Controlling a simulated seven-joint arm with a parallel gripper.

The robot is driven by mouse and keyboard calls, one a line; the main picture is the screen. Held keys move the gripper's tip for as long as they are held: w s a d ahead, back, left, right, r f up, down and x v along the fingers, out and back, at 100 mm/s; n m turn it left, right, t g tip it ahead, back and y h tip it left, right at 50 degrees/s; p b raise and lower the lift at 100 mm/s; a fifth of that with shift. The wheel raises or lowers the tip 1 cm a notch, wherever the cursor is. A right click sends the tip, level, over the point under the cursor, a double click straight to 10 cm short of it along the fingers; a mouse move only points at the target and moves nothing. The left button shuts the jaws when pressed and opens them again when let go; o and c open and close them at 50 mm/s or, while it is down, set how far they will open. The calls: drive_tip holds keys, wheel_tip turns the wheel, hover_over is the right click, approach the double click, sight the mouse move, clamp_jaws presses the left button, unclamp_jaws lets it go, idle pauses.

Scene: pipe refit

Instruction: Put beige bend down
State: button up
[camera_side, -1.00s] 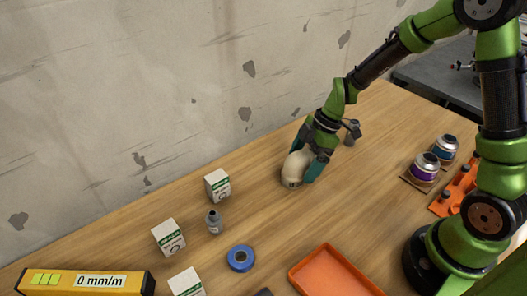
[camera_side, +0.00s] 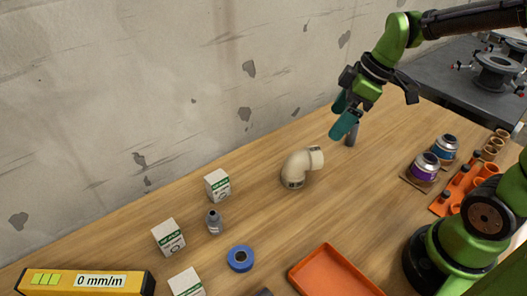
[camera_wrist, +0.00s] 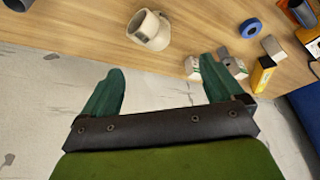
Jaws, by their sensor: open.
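The beige bend (camera_side: 301,167) rests on the wooden table near the wall, with nothing holding it. It also shows in the wrist view (camera_wrist: 149,30), at the top centre, beyond the fingertips. My gripper (camera_side: 345,114) is above the table, to the right of the bend and clear of it. In the wrist view my gripper (camera_wrist: 165,70) shows its two teal fingers spread apart with nothing between them.
White boxes (camera_side: 217,185), a small grey bottle (camera_side: 214,221) and blue tape (camera_side: 240,258) stand left of the bend. An orange tray (camera_side: 334,272) lies in front. A grey cylinder (camera_side: 352,134) stands behind my gripper. Purple-labelled can (camera_side: 426,166) is right.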

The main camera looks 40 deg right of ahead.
drive_tip(key=s+a+r+m+t+h, duration=0.1)
drive_tip(key=s+r+m+t, duration=0.2)
drive_tip(key=s+m, duration=0.5)
drive_tip(key=shift+s+a+r+m+t, duration=0.15)
drive_tip(key=shift+s+r+m+t, duration=0.15)
drive_tip(key=shift+r+m, duration=1)
